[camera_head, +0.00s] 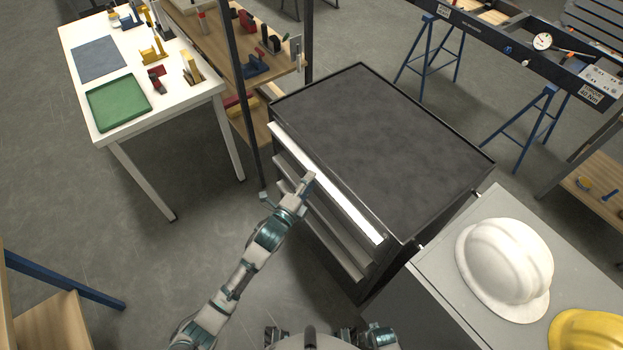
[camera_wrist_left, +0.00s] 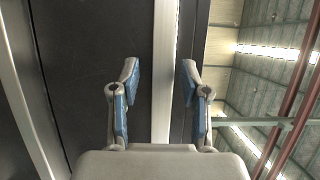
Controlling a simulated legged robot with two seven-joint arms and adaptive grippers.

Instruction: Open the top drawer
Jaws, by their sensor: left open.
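The drawer cabinet (camera_head: 385,140) has a dark top and a front of stacked drawers, each with a long pale handle strip. The top drawer's handle strip (camera_head: 345,204) is the brightest, just under the top edge; the drawer looks closed. My left gripper (camera_head: 309,179) is at the middle of this strip and covers a little of it. In the left wrist view, my left gripper (camera_wrist_left: 160,75) is open, with a pale strip (camera_wrist_left: 163,70) between its two fingers, apart from both. I cannot tell how deep the fingers reach. My right gripper is not in view.
A white table (camera_head: 203,97) with a green tray (camera_head: 118,102) stands at the left. A grey cabinet (camera_head: 425,300) with a white helmet (camera_head: 507,262) and a yellow helmet (camera_head: 590,332) stands close at the right. A dark post (camera_head: 240,90) rises behind. The floor before the drawers is clear.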

